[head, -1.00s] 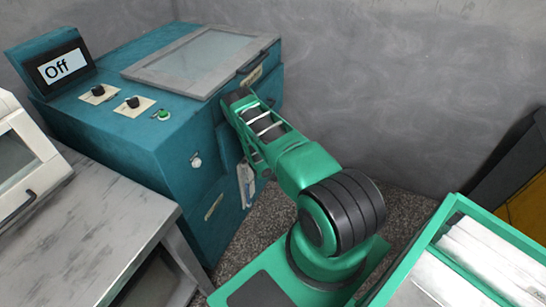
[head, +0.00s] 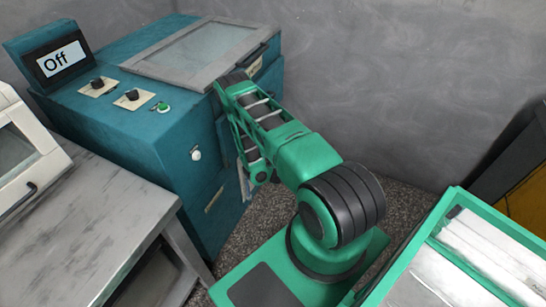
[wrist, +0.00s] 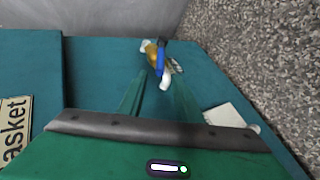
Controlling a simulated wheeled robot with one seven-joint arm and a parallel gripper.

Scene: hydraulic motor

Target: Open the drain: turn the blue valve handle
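The blue valve handle (wrist: 160,61) shows in the wrist view, on a brass-coloured valve body (wrist: 151,53) with a white spout (wrist: 166,79). The valve is on the teal machine (head: 150,135). My gripper (wrist: 159,88) is open. Its two green fingers reach toward the valve, with the handle and spout in line with the gap between them. I cannot tell whether the fingers touch it. In the head view my arm hides the valve and my fingertips.
A pale tag or sheet (wrist: 226,116) is on the machine at right in the wrist view. A grey table (head: 80,225) stands at left, with a white cabinet (head: 25,150) on it. A grey wall (head: 400,80) is behind. The speckled floor (wrist: 250,55) is clear beside the machine.

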